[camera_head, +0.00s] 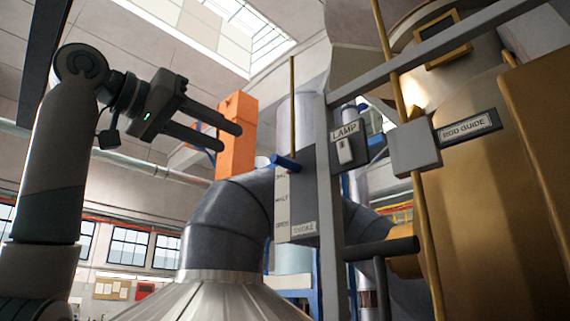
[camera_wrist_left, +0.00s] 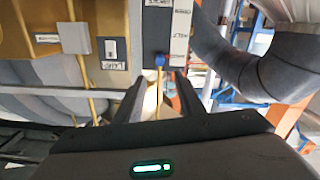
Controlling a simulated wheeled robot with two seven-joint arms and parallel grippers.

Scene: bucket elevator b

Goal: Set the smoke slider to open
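The smoke slider panel (camera_head: 297,205) is a grey plate with a pale label strip and a SMOKE plate at its bottom. The strip reads HALF in the middle and OPEN low down; the top word is partly hidden. The blue slider handle (camera_head: 286,162) sits at the top of the strip, at the end away from OPEN. The blue knob (camera_wrist_left: 160,60) also shows in the left wrist view, ahead of the gap between the fingers. My left gripper (camera_head: 230,139) is open and empty, left of and a little above the handle, not touching it. My right gripper is not in view.
A grey post (camera_head: 328,180) stands just right of the panel. A LAMP switch (camera_head: 346,150) and a ROD GUIDE block (camera_head: 415,146) are further right. A thick grey duct (camera_head: 228,225) bends behind the panel. An orange box (camera_head: 236,150) is behind my left fingers.

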